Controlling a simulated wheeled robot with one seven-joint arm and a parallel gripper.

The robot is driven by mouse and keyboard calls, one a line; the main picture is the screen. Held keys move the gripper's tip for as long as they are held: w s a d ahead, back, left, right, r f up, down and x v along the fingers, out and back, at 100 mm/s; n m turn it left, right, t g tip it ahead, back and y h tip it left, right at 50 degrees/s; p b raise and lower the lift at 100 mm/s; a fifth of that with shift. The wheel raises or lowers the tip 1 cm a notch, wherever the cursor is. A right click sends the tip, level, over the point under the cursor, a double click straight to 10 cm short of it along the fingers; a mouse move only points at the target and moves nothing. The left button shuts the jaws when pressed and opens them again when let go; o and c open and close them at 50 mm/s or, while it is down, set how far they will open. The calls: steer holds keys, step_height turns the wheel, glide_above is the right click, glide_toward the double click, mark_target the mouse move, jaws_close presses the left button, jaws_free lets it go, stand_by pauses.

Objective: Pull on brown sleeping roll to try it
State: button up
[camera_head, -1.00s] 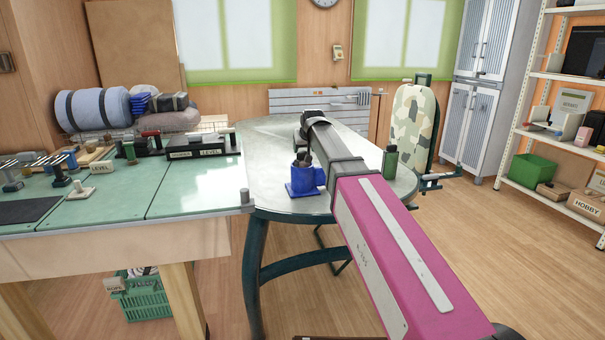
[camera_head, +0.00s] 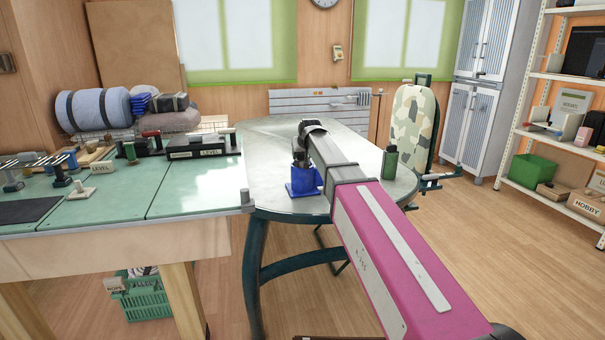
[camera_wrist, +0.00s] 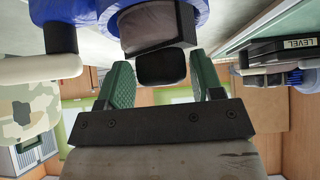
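A grey-brown roll (camera_head: 172,121) lies at the back of the left worktable, below a dark strapped bundle (camera_head: 170,102) and right of a large blue-grey roll (camera_head: 94,108) with dark straps. My gripper (camera_wrist: 160,62) is over the round metal table, well right of the rolls. Its two green fingers are apart in the wrist view. A black block (camera_wrist: 160,68) shows between them, near a blue object (camera_wrist: 185,12); I cannot tell whether they touch it. The head view shows a blue holder (camera_head: 304,183) beneath my wrist; my fingertips are mostly hidden there.
The round metal table (camera_head: 265,150) adjoins the green-topped worktable (camera_head: 185,195). A dark green canister (camera_head: 389,163) stands right of my arm. A wire rack (camera_head: 215,124) is near the rolls.

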steer(key=shift+f, duration=0.35)
steer(key=c, duration=0.3)
stand_by(0.4)
